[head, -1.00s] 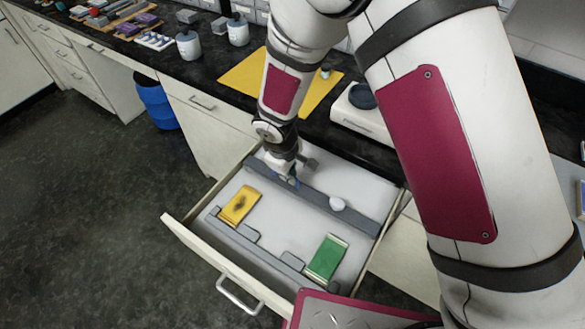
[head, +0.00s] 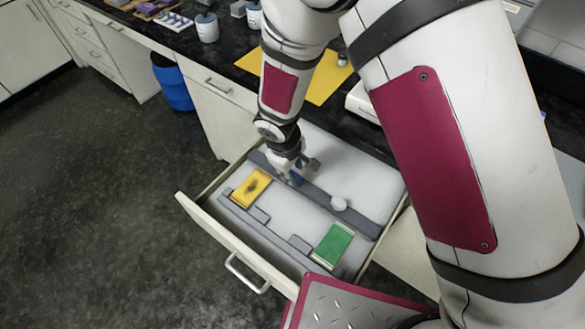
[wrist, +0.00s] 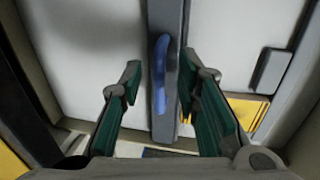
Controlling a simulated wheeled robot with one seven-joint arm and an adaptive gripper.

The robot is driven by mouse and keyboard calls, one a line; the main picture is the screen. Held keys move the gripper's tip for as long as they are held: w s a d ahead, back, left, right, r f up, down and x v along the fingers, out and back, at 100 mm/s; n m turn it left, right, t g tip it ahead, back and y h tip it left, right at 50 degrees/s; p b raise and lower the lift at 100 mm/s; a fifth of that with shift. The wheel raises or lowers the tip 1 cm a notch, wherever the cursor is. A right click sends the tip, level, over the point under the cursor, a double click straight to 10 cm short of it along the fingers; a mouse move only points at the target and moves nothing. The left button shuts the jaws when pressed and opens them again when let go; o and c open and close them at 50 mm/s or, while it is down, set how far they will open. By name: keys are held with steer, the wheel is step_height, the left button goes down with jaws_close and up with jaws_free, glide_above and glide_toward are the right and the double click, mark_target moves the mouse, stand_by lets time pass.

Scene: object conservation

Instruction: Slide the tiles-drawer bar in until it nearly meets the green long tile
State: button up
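A yellow tile (head: 250,187) with a dark mark lies at left, also close to the bar. My gripper (wrist: 162,68) is down at the bar's left part in the head view. Its fingers are apart, one on each side of the bar and handle; any finger contact is unclear.
A grey rail (head: 270,232) with raised blocks runs along the drawer's front side, beyond the tiles. The drawer front (head: 222,236) bounds it. Behind the bar the white drawer floor (head: 345,165) is bare. A blue bin (head: 172,82) stands on the floor at left.

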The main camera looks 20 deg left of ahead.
step_height(320, 180, up, 12)
steer(key=s, duration=0.2)
steer(key=shift+a, duration=0.4)
steer(key=w+d+r+m+t, duration=0.15)
steer(key=d+r+m, duration=0.45)
steer(key=d+r, duration=1.15)
steer(key=s+d+r+m+t, duration=0.1)
steer(key=s+d+r+m, duration=0.3)
steer(key=s+d, duration=0.3)
steer(key=s+d+r+m, duration=0.4)
steer(key=s+d, duration=0.2)
steer(key=d, duration=0.2)
steer(key=shift+s+d+t+y, duration=0.35)
steer(key=shift+s+d+y, duration=0.05)
steer(key=shift+r, duration=0.15)
